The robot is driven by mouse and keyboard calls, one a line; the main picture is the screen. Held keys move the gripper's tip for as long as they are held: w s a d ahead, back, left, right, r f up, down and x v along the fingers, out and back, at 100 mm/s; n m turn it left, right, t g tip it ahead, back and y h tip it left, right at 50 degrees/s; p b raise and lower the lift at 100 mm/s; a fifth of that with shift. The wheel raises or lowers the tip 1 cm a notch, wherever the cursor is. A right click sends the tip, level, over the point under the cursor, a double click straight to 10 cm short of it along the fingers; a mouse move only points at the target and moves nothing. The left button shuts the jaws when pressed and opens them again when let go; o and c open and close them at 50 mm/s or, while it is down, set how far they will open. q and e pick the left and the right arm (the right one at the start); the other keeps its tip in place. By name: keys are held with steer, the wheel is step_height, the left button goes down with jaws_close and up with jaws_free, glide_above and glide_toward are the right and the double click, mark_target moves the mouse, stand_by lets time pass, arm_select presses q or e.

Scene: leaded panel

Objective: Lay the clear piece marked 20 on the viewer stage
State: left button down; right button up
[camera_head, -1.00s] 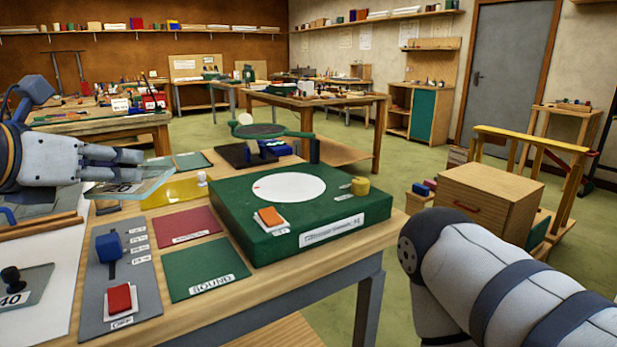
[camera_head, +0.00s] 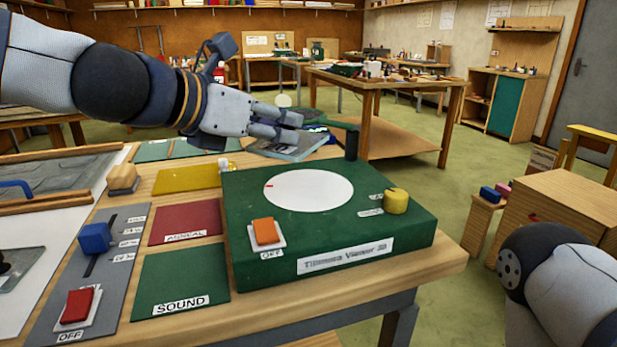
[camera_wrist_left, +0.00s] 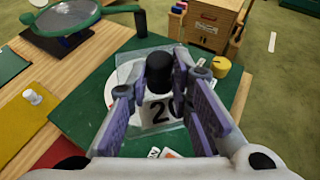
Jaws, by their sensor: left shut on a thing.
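My left gripper (camera_head: 288,125) is shut on the clear piece (camera_head: 302,147) and holds it in the air. In the left wrist view, the black knob (camera_wrist_left: 160,72) and the label 20 (camera_wrist_left: 160,111) show between the fingers (camera_wrist_left: 165,95). In the head view, the piece appears at the back edge of the green viewer (camera_head: 340,236). The white round stage (camera_head: 308,190) on the viewer's top is bare in the head view. In the left wrist view, the piece overlaps the stage (camera_wrist_left: 112,90) in line of sight. My right gripper is out of view.
A yellow knob (camera_head: 395,201), an orange switch (camera_head: 266,232) and a black post (camera_head: 351,143) are on the viewer. Left of it lie yellow, red (camera_head: 185,222) and green mats (camera_head: 180,282). A grey panel (camera_head: 60,305) carries a blue slider.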

arm_select(q)
steer(key=b, duration=0.2)
glide_above(300, 193)
steer(key=f, duration=0.8)
steer(key=shift+s+a, duration=0.15)
steer(key=shift+s, duration=0.1)
steer(key=f, duration=0.1)
steer(key=f+b, duration=0.1)
steer(key=f, duration=0.2)
steer(key=shift+w, duration=0.35)
steer(key=shift+r, duration=0.2)
steer(key=shift+d+f, duration=0.2)
steer(key=c, duration=1.4)
jaws_free()
steer(key=shift+s, duration=0.1)
steer(key=shift+c, duration=0.2)
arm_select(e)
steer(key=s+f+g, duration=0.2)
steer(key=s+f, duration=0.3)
